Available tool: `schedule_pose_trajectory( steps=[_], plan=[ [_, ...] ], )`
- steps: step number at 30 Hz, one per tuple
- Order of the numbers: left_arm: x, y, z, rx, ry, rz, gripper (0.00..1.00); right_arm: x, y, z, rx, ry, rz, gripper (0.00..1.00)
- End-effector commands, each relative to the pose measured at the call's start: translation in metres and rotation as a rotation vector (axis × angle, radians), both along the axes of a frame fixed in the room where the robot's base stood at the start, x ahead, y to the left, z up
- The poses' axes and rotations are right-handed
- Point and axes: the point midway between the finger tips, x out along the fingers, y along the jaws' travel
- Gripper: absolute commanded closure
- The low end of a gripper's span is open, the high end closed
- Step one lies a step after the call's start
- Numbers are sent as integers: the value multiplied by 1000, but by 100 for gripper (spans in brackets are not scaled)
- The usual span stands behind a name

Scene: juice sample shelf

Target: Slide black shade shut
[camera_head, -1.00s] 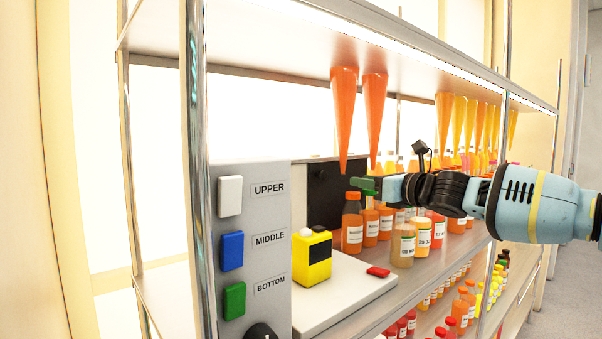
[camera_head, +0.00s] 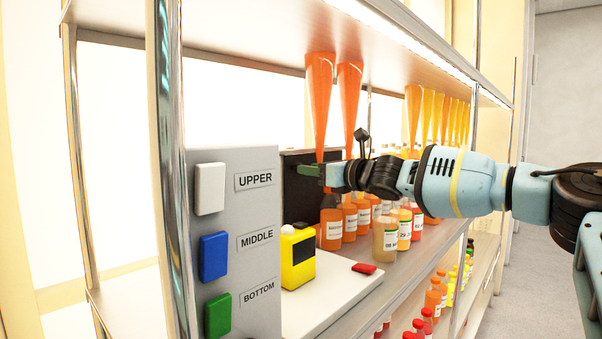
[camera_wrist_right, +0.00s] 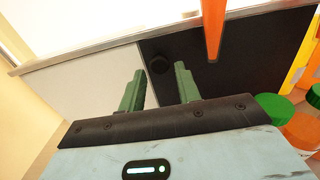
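The black shade (camera_head: 297,207) is a dark flat panel at the back of the middle shelf, behind the yellow device. My right gripper (camera_head: 308,170) is in front of the shade and hides the knob in the head view. My left gripper is not in view.
An orange cone (camera_head: 319,95) hangs close to my right gripper. Several juice bottles (camera_head: 332,228) stand below my right arm. A yellow device (camera_head: 297,262) sits on a white board (camera_head: 340,290). A button panel (camera_head: 255,215) and a metal post (camera_head: 170,180) stand to the left.

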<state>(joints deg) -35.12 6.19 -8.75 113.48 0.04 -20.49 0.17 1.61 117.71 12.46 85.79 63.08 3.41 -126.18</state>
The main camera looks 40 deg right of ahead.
Motion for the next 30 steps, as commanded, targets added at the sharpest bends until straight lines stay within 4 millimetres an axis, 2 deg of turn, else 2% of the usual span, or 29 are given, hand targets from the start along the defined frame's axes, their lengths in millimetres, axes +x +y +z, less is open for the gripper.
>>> schedule_pose_trajectory(
  steps=[1,9,21,22,27,30],
  plan=[
    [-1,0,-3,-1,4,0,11,8,1,-4,-2,5,0,67],
    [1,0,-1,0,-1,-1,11,27,3,1,-2,0,1,67],
    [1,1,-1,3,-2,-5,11,32,4,1,0,-3,1,67],
    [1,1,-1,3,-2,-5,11,32,4,1,0,-3,1,68],
    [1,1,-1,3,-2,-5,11,32,3,1,0,-3,1,90],
    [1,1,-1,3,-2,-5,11,32,3,1,0,-3,1,100]
  ],
)
